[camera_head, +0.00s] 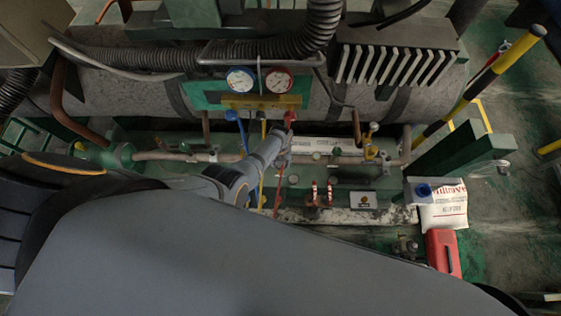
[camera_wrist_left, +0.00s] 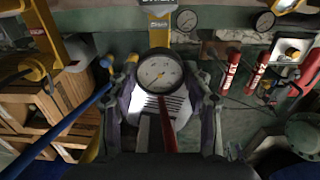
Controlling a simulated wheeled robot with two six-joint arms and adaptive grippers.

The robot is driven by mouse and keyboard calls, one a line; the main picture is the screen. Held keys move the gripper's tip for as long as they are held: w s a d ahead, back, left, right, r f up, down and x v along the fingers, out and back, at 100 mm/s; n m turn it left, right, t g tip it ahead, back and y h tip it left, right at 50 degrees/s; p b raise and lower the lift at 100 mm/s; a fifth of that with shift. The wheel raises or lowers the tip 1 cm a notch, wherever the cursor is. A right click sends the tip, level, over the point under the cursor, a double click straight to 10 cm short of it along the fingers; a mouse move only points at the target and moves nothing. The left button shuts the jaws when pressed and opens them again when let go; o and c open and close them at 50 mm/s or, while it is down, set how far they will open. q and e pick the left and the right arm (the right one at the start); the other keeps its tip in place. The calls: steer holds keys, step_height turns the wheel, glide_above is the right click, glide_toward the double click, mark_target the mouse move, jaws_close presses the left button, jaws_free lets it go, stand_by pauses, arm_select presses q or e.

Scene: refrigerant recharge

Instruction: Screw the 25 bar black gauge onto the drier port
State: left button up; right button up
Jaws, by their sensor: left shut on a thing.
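A round gauge (camera_wrist_left: 160,72) with a white dial and dark rim sits between the fingers of my left gripper (camera_wrist_left: 162,84) in the left wrist view. The dial faces the camera; its figures are too small to read. In the head view my left gripper (camera_head: 283,140) is over the back of the green bench, just in front of the red-capped fitting of the manifold. The gauge is not clear there. I cannot make out the drier port with certainty. My right gripper is not in view.
A blue gauge (camera_head: 240,79) and a red gauge (camera_head: 279,80) stand on the manifold behind, with blue, yellow and red hoses hanging down. A white bag (camera_head: 443,205) and red box (camera_head: 443,252) are at the right.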

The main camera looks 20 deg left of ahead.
arm_select(q)
steer(key=shift+m, duration=0.3)
steer(key=o, duration=0.8)
steer(key=shift+m, duration=0.8)
steer(key=shift+c, duration=0.2)
steer(key=o, duration=0.6)
steer(key=shift+c, duration=0.2)
step_height(320, 180, up, 5)
steer(key=p, duration=0.5)
steer(key=shift+f, duration=0.3)
